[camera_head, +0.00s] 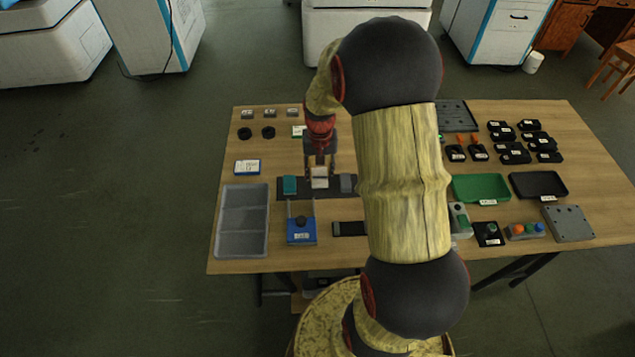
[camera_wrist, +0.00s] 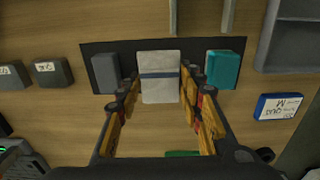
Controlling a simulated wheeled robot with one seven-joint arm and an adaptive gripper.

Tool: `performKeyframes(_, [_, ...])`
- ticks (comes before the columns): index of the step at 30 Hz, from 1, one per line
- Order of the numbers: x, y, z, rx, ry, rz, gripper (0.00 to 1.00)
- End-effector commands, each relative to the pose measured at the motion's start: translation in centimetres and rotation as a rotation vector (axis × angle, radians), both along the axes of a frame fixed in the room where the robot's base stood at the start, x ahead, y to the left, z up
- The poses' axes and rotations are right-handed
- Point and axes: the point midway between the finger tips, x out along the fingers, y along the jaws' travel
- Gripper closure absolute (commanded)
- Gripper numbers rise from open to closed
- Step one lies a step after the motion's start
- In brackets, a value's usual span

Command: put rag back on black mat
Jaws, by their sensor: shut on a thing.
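The rag (camera_wrist: 159,82) is a pale, folded, block-like piece with a dark stripe across it. My gripper (camera_wrist: 158,88) is shut on it, one finger at each side. The rag also shows in the head view (camera_head: 319,178), below my gripper (camera_head: 320,168). The black mat (camera_wrist: 128,52) lies behind the rag in the wrist view, and also shows on the table in the head view (camera_head: 304,193). The rag is over the mat's middle, between a grey block (camera_wrist: 105,73) and a teal block (camera_wrist: 222,69). I cannot tell whether it touches the mat.
A grey compartment tray (camera_head: 242,222) and a blue fixture with a black knob (camera_head: 301,231) stand nearer on the wooden table. A blue-and-white box (camera_head: 247,167) lies left of the mat. A green tray (camera_head: 480,187) and several black parts are at the right.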

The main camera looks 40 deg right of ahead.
Motion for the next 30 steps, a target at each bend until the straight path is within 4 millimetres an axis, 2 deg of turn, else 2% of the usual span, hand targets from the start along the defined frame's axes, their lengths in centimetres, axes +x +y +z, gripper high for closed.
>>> performKeyframes(7, [1.2, -0.1, -1.5, 0.000, 0.000, 0.001, 0.87])
performKeyframes(13, [1.1, -0.1, -4.4, 0.001, 0.001, 0.000, 0.87])
performKeyframes(25, [1.1, -0.1, -4.6, 0.000, 0.000, 0.000, 0.87])
performKeyframes(26, [1.1, -0.1, -4.6, 0.000, 0.000, 0.000, 0.62])
performKeyframes(30, [1.1, -0.1, -4.6, 0.000, 0.000, 0.000, 0.54])
